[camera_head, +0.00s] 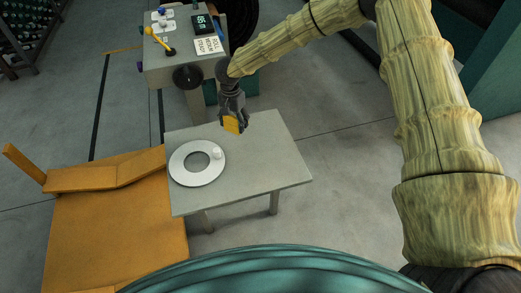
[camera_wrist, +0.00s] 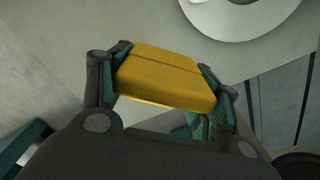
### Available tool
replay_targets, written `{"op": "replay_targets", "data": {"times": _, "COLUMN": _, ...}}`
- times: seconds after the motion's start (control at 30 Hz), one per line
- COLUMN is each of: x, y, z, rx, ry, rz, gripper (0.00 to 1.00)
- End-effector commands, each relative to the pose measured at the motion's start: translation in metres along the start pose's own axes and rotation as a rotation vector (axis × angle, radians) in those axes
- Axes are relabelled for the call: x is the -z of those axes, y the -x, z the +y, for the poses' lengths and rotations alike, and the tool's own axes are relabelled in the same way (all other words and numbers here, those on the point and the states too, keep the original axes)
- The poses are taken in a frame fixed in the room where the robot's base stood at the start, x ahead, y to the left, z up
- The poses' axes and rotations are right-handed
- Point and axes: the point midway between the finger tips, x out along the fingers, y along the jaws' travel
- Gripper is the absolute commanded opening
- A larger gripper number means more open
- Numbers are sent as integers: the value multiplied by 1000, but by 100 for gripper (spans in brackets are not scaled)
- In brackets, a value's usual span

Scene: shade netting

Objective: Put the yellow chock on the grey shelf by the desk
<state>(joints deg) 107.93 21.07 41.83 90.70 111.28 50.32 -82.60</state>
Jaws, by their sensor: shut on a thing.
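The yellow chock (camera_head: 231,125) is a wedge-like block held between the fingers of my gripper (camera_head: 233,114). In the wrist view, the chock (camera_wrist: 160,78) sits across both fingertips, which press on its two ends. A grey, table-like piece with legs (camera_head: 262,160) stands below and in front of my gripper; I take it to be the grey shelf. The chock shows over its back edge, and its exact height above the top cannot be told. A grey desk (camera_head: 160,72) stands behind it.
A white ring-shaped disc (camera_head: 184,172) with a small white piece (camera_head: 217,154) lies on the left of the grey top; the right side is clear. An orange chair-like piece (camera_head: 115,220) stands at the left. The desk bears a display (camera_head: 204,25) and a yellow lever (camera_head: 158,40).

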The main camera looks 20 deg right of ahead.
Motion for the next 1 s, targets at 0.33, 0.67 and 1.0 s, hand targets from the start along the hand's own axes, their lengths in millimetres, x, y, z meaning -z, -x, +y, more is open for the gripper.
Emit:
{"op": "replay_targets", "data": {"times": 0.33, "x": 0, "y": -36, "z": 0, "rx": 1, "ry": -1, "rz": 0, "gripper": 34}}
{"op": "replay_targets", "data": {"times": 0.67, "x": -11, "y": -37, "z": 48, "rx": -1, "ry": 0, "rz": 0, "gripper": 34}}
{"op": "replay_targets", "data": {"times": 1.0, "x": -28, "y": -44, "z": 115, "rx": -1, "ry": -2, "rz": 0, "gripper": 34}}
